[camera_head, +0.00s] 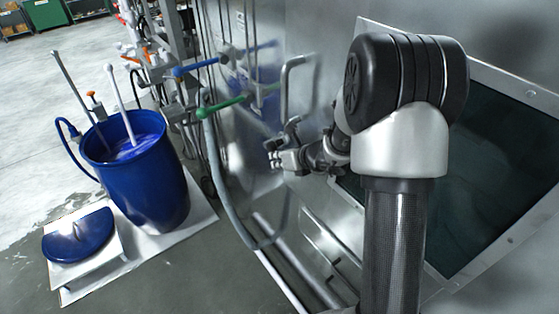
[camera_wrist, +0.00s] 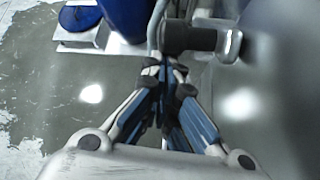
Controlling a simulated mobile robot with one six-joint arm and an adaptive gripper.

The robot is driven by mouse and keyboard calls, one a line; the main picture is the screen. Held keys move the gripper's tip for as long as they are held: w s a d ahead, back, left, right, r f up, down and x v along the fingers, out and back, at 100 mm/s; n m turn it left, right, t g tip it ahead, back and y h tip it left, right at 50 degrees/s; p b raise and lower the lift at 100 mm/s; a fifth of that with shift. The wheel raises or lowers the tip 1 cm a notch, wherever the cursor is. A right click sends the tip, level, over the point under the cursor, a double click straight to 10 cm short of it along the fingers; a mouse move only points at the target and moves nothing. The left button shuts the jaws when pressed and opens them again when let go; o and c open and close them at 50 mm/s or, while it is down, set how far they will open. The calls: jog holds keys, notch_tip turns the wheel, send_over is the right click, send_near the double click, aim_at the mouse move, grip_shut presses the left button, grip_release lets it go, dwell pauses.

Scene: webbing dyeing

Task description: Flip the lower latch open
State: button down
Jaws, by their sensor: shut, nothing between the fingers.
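My gripper (camera_head: 278,155) is in front of the steel machine wall in the head view, to the left of the dark window. In the wrist view my gripper (camera_wrist: 165,68) has its fingers drawn together, with nothing held. Just beyond the fingertips, a dark cylindrical piece (camera_wrist: 190,38) joins a pale metal bracket (camera_wrist: 232,46). It looks like a latch, but I cannot tell whether it is the lower one, or whether my fingertips touch it. In the head view my gripper and arm cover this part of the wall, and no latch shows clearly there.
A bent metal handle (camera_head: 297,62) stands out from the wall above my gripper. Blue (camera_head: 196,66) and green (camera_head: 222,106) valve levers and a grey hose (camera_head: 218,175) are to the left.

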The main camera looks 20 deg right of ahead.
jog(key=shift+w+a+r, duration=0.1)
jog(key=shift+w+r, duration=0.25)
jog(key=shift+r, duration=0.25)
jog(key=shift+f, duration=0.1)
